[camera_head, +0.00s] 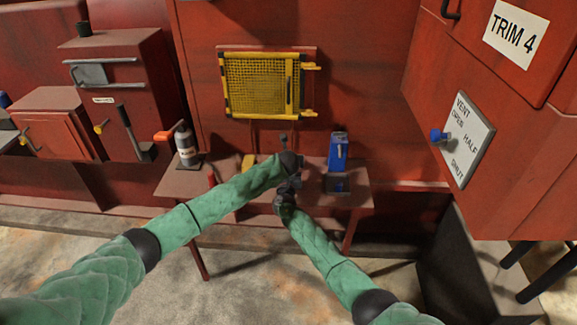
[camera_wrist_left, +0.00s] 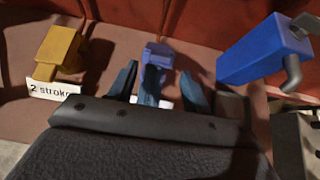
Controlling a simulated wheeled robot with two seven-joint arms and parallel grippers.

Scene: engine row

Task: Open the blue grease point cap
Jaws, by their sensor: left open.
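A small blue fitting (camera_wrist_left: 157,52) with a paler blue top stands on the red-brown bench in the left wrist view. I take it for the blue grease point with its cap; whether the cap is open cannot be told. My left gripper (camera_wrist_left: 159,70) is open, its two dark fingers on either side of the fitting with gaps visible. In the head view my left gripper (camera_head: 286,152) is over the bench and hides the fitting. My right gripper (camera_head: 294,184) is just in front of and below it, its fingers unclear.
A yellow block (camera_wrist_left: 61,48) with a "2 stroke" label stands left of the fitting. A larger blue box (camera_wrist_left: 258,52) with a grey spout stands right. The bench (camera_head: 180,182) also holds a grey-and-orange bottle (camera_head: 186,148). A yellow mesh guard (camera_head: 262,85) hangs behind.

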